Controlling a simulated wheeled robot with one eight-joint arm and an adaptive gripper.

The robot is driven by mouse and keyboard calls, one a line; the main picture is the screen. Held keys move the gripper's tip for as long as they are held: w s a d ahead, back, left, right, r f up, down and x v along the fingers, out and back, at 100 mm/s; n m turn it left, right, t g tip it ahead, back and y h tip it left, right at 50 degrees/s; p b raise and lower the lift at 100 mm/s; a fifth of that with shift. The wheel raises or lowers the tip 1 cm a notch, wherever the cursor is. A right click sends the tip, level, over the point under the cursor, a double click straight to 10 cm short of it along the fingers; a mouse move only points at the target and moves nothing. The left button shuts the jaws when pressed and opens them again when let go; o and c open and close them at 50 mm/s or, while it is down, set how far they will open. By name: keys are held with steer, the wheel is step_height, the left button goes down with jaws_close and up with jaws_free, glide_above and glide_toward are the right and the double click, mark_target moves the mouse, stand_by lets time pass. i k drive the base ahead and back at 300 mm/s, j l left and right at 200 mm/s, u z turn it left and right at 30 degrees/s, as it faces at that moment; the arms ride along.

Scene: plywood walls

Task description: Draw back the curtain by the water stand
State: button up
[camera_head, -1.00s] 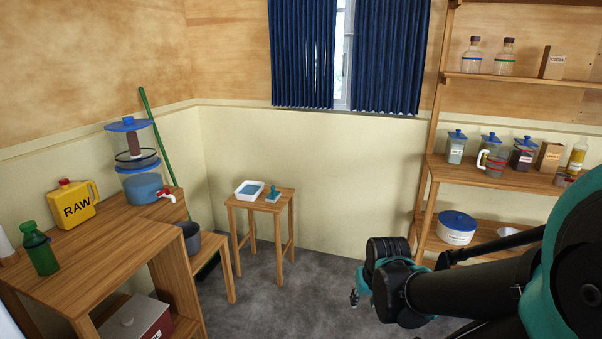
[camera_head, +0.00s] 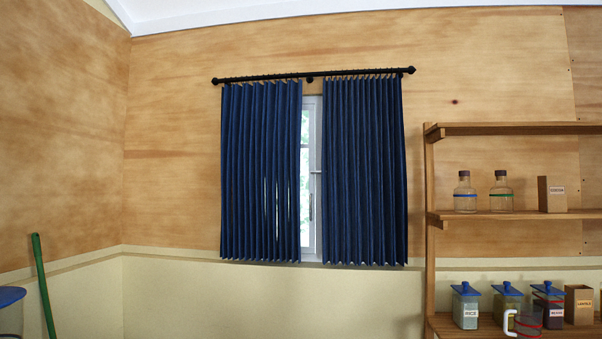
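Two blue curtain panels hang from a black rod (camera_head: 314,75) on the plywood wall. The left curtain panel (camera_head: 260,170) covers the left part of the window, on the side of the water stand. The right curtain panel (camera_head: 363,170) covers the right part. A narrow strip of the white-framed window (camera_head: 311,170) shows in the gap between them. Only the blue edge of the water container (camera_head: 10,298) shows at the lower left; the stand itself is out of view. My gripper is not in view.
A wooden shelf (camera_head: 520,130) stands right of the window, holding two glass bottles (camera_head: 465,192), a small box (camera_head: 551,194) and several lidded jars (camera_head: 466,305). A green pole (camera_head: 43,285) leans at the left corner. The wall below the curtains is bare.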

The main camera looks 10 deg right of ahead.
mark_target(295, 88)
steer(key=i+j+z, duration=0.15)
steer(key=i, duration=0.4)
steer(key=i+j+z, duration=0.2)
steer(key=i+j, duration=0.15)
steer(key=i, duration=0.15)
steer(key=i+j+z, duration=0.15)
steer(key=i+j, duration=0.2)
steer(key=i, duration=0.15)
steer(key=i+l+u, duration=0.5)
steer(key=l+u, duration=0.25)
steer(key=i+l+u, duration=0.25)
steer(key=l, duration=0.25)
steer(key=k+j, duration=0.45)
steer(key=j+u, duration=0.05)
